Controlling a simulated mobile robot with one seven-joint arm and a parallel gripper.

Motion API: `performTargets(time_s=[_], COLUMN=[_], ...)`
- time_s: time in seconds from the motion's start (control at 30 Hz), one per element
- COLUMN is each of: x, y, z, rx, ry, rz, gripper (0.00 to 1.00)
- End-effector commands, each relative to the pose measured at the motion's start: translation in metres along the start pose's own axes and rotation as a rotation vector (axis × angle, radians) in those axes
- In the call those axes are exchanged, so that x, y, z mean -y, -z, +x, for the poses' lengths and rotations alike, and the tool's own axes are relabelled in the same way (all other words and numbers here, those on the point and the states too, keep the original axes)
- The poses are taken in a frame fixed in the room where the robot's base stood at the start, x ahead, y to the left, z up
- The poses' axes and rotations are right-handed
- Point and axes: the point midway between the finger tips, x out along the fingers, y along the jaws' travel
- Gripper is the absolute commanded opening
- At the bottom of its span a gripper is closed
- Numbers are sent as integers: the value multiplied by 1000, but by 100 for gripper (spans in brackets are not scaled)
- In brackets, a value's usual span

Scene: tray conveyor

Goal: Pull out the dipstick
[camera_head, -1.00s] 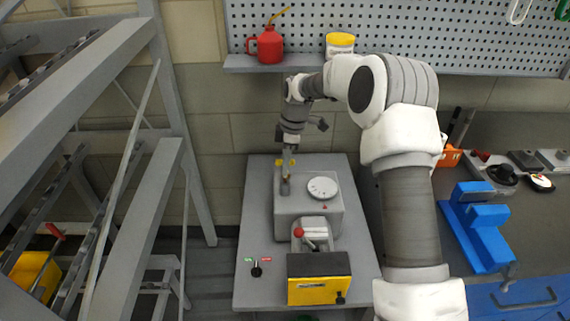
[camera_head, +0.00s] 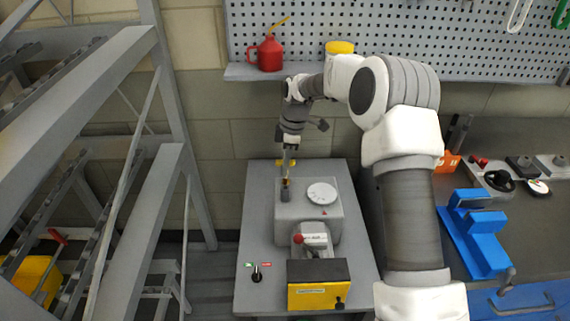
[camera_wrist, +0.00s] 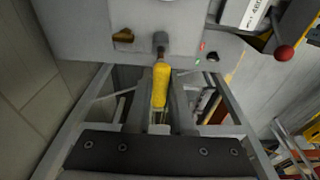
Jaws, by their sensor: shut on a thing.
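The dipstick has a yellow crosswise handle (camera_head: 286,162). My gripper (camera_head: 287,164) is shut on this handle above the grey machine (camera_head: 310,225). Handle ends show on both sides of the fingers. Below the fingers, a brownish yellow part shows at the top of the short dark tube (camera_head: 285,195) on the machine's left. In the wrist view the handle (camera_wrist: 160,86) lies between the fingers, in line with the dark tube (camera_wrist: 160,42). How much of the stick is still inside the tube cannot be seen.
A round white dial (camera_head: 321,193) sits right of the tube. A red-knobbed lever (camera_head: 299,238) and a yellow-fronted box (camera_head: 319,294) are at the front. A small knob (camera_head: 256,273) is on the table's left. A shelf (camera_head: 290,73) with a red oil can (camera_head: 267,54) is behind.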

Motion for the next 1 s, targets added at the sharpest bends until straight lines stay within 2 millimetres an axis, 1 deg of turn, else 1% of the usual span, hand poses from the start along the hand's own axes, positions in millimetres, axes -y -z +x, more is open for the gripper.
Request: performTargets(time_s=[0.17, 0.63, 1.0], x=[0, 0, 0], y=[1, 6, 6], z=[-3, -39, -40], rx=[0, 0, 0], ry=[-1, 0, 0], rz=[0, 0, 0], gripper=[0, 0, 0])
